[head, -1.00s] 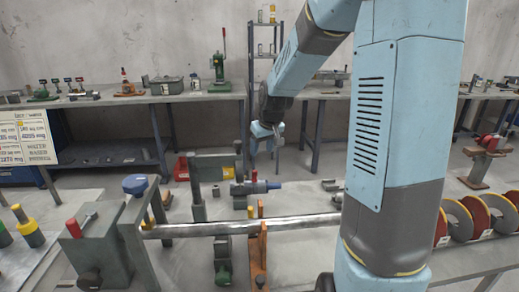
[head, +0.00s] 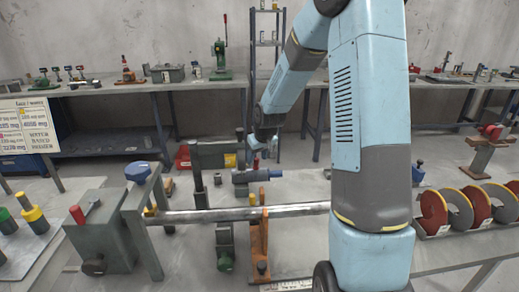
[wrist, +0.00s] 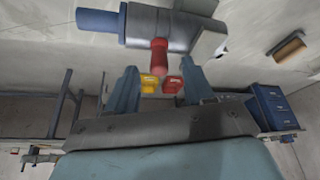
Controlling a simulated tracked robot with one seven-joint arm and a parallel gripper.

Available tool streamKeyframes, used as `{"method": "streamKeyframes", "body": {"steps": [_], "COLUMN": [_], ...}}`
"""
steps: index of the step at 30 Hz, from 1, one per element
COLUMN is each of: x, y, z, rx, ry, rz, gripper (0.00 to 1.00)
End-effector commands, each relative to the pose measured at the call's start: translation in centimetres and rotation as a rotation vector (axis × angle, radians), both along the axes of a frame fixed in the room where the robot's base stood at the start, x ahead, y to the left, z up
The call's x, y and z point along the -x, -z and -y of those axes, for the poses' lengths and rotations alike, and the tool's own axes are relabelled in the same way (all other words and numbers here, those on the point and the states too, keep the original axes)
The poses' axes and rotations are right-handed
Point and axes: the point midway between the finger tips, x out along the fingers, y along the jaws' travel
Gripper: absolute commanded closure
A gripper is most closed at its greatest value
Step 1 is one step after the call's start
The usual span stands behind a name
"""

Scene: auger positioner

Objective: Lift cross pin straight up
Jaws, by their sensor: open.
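The cross pin, which I take to be the red cylinder (wrist: 160,56), stands out from a grey coupling body with a blue end (wrist: 100,24) in the wrist view. My gripper (wrist: 162,82) is open, with its fingers on either side of the line of the red cylinder; I see no contact. In the head view my gripper (head: 263,145) hangs just above the grey and blue coupling (head: 257,175).
A long steel shaft (head: 230,214) lies across the front on an orange stand (head: 260,240). A green-grey upright fixture (head: 207,155) stands close left of the coupling. Red and grey discs (head: 470,206) stand at the right. Bare bench surface lies right of the coupling.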

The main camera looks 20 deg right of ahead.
Motion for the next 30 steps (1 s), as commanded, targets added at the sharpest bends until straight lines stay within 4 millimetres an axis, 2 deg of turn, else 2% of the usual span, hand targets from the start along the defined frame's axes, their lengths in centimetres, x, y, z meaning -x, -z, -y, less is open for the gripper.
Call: {"method": "streamKeyframes", "body": {"steps": [3,7,19,30], "x": [-0.5,-0.9,-1.1,-1.1], "y": [1.4,2.3,2.9,2.8], "z": [-0.2,-0.4,-0.4,-0.4], "rx": [0.0,0.0,0.0,0.001], "ry": [-0.002,-0.002,-0.002,-0.002], "rz": [-0.001,0.0,0.0,0.0], "gripper": [0.48,0.48,0.48,0.82]}}
